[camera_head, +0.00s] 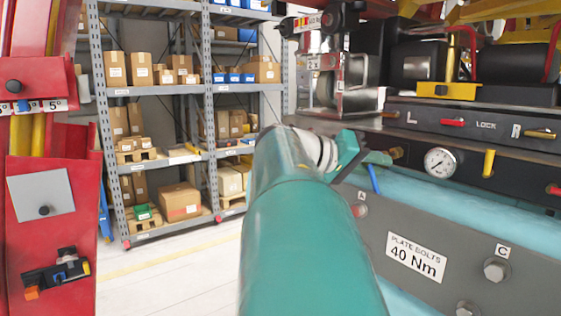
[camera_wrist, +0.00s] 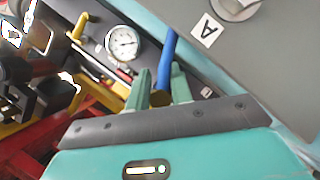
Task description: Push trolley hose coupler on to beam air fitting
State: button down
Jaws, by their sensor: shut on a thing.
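My gripper (camera_head: 368,156) is at the end of my teal arm, close to the front of the dark beam. In the wrist view its two teal fingers (camera_wrist: 160,84) are shut on the trolley hose coupler (camera_wrist: 160,98), a dark brownish end seen between them. A blue hose (camera_wrist: 167,58) runs from the coupler; in the head view the hose (camera_head: 374,179) hangs below the fingers. A small brass fitting (camera_head: 395,152), apparently the beam air fitting, sticks out just right of the fingers. The coupler is hidden in the head view, so I cannot tell whether it touches the fitting.
A pressure gauge (camera_head: 440,162) and a yellow handle (camera_head: 489,163) sit on the beam right of my gripper. A grey plate (camera_head: 450,235) with bolts lies below. A red post (camera_head: 50,200) stands at left. Shelving (camera_head: 210,120) stands behind open floor.

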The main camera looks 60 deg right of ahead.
jog(key=shift+s+d, duration=0.3)
jog(key=shift+d, duration=0.35)
jog(key=shift+s+d, duration=0.3)
jog(key=shift+d, duration=0.35)
dwell(0.6)
jog(key=c, duration=1.2)
grip_release()
jog(key=shift+o, duration=0.2)
jog(key=shift+f, duration=0.1)
jog(key=shift+w, duration=0.1)
jog(key=shift+w+a, duration=0.1)
jog(key=shift+w, duration=0.1)
jog(key=v, duration=1.3)
jog(key=shift+s+a+r, duration=0.15)
jog(key=shift+r, duration=0.2)
